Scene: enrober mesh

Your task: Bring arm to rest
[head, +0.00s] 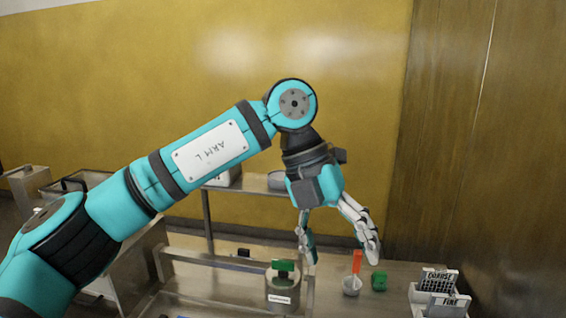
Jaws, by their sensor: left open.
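My left arm, marked "ARM L", reaches in from the left of the head view and bends down at the wrist. My left gripper (341,255) points downward above the metal table (400,272), with its two fingers spread and nothing seen between them. It appears apart from the things below. My right gripper is not in view.
Labelled holders (438,296), one reading "COARSE", stand at the lower right. A yellow wall is behind.

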